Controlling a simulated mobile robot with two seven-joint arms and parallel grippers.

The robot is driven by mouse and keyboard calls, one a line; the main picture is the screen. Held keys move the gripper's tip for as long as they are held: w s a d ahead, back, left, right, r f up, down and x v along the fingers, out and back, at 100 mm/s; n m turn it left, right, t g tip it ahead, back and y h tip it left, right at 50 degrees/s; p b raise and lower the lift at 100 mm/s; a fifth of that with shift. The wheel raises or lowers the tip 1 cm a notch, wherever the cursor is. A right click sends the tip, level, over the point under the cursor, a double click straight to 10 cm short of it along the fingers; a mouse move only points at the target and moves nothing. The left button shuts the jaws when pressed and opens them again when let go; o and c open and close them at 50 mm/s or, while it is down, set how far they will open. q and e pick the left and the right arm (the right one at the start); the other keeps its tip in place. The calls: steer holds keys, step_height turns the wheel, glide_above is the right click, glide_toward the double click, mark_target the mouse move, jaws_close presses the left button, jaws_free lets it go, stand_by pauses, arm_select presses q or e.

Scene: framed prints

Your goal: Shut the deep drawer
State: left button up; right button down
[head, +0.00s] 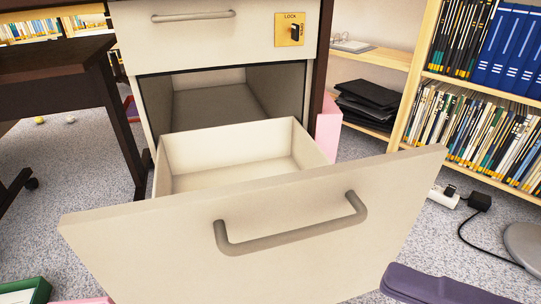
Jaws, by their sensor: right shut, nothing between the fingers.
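The deep drawer (285,240) is the lower drawer of a pale cabinet in the head view. It is pulled far out toward me, and its front panel fills the lower middle. A grey bar handle (290,234) is on that front. The visible part of the drawer's inside (230,150) is empty; the front hides the rest. Behind it the cabinet opening (225,95) is dark and open. Nothing shows touching the handle or front. I cannot make out either gripper in this view.
A shut upper drawer (210,32) has a lock plate with a key (290,30). A dark desk (60,65) stands left, a bookshelf (480,95) right. A purple case (440,287) is near the front's lower right. A power strip (443,196) and cable lie on the carpet.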

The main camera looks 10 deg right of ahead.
mark_target(262, 197)
steer(key=b+x, duration=0.1)
steer(key=x, duration=0.2)
steer(key=w+b+x, duration=0.1)
steer(key=x, duration=0.3)
steer(key=d+b+x, duration=0.1)
steer(key=x, duration=0.2)
steer(key=shift+w+a+f, duration=0.1)
steer(key=shift+w+a, duration=0.05)
steer(key=shift+w, duration=0.9)
steer(key=shift+w, duration=0.15)
